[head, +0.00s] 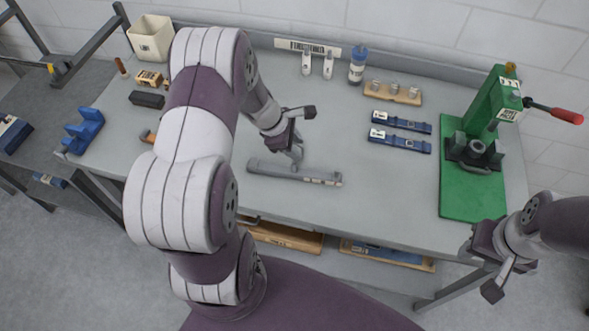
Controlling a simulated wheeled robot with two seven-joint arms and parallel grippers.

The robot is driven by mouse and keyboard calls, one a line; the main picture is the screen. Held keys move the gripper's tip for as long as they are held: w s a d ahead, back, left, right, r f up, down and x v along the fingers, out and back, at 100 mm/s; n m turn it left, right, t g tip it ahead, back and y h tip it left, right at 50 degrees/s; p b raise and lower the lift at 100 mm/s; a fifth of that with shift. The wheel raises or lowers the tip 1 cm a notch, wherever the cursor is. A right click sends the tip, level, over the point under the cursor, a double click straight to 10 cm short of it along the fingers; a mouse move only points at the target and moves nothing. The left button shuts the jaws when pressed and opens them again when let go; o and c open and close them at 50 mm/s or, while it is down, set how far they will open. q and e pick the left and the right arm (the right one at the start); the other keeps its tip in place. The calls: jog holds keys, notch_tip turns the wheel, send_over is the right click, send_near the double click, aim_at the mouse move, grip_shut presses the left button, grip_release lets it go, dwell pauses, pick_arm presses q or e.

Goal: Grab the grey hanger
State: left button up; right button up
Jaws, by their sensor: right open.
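A long grey bar, which looks like the grey hanger (270,168), lies near the front edge of the grey table, with a pale label strip towards its right end. My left gripper (293,148) points down at the middle of the bar from above. Its lower part meets or overlaps the bar in the picture. I cannot tell whether its jaws are closed on it. My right gripper (497,272) is open and empty, in front of the table's right front corner.
A green press (478,125) on a green base stands at the right. Two blue blocks (401,131) and a wooden holder (393,94) lie behind the bar to the right. Bottles (357,66) stand at the back. Wooden trays (285,238) sit below the tabletop. The table's middle is clear.

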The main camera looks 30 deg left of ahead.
pick_arm(q)
jog(key=shift+w+d+f, duration=0.1)
jog(key=shift+w+d, duration=0.1)
jog(key=shift+w, duration=0.05)
jog(key=shift+s+a, duration=0.3)
grip_shut()
jog(key=shift+w+d, duration=0.1)
dwell(0.8)
